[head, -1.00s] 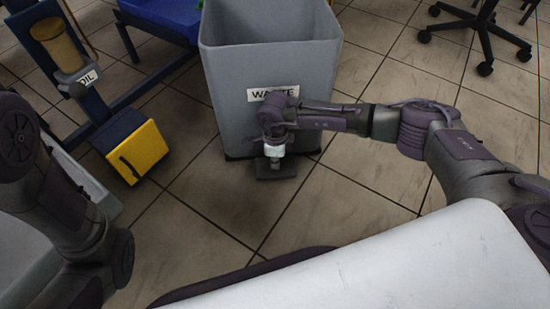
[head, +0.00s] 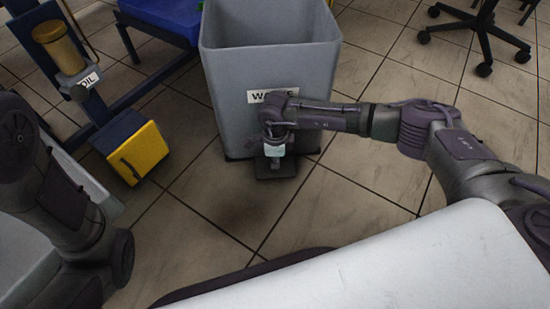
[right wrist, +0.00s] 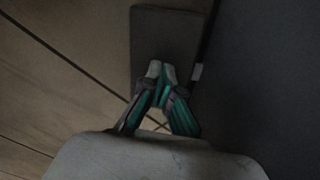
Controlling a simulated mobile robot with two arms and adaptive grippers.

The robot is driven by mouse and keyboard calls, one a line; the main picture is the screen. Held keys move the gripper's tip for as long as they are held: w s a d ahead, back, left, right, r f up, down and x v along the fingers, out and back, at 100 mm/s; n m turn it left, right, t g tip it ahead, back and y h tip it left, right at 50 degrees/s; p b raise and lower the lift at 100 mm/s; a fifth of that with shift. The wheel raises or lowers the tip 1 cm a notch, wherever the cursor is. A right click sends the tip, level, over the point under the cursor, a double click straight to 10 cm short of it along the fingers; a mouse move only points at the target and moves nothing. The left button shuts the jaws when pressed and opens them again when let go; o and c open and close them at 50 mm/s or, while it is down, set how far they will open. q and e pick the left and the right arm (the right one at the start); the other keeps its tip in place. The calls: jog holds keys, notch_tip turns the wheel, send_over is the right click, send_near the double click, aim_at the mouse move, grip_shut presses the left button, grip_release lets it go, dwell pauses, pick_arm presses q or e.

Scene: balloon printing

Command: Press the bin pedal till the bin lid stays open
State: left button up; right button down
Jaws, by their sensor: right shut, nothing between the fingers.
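The grey waste bin (head: 225,100) stands on the tiled floor with a "WASTE" label on its front. Its top looks open, and no lid shows over the opening. The dark flat pedal (head: 288,168) sticks out at the bin's base; it also shows in the right wrist view (right wrist: 165,30). My right gripper (head: 273,163) points down over the pedal. In the right wrist view its fingertips (right wrist: 161,70) are together and empty, against or just above the pedal; I cannot tell if they touch. My left arm is at the left edge, its gripper out of frame.
A yellow box (head: 143,150) and an oil dispenser (head: 60,45) on a blue frame stand left of the bin. A wheeled chair base (head: 480,30) is at the upper right. Tiled floor (head: 200,210) in front of the bin is clear.

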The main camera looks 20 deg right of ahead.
notch_tip(320, 180, up, 8)
jog(key=p, duration=0.6)
jog(key=shift+f, duration=0.25)
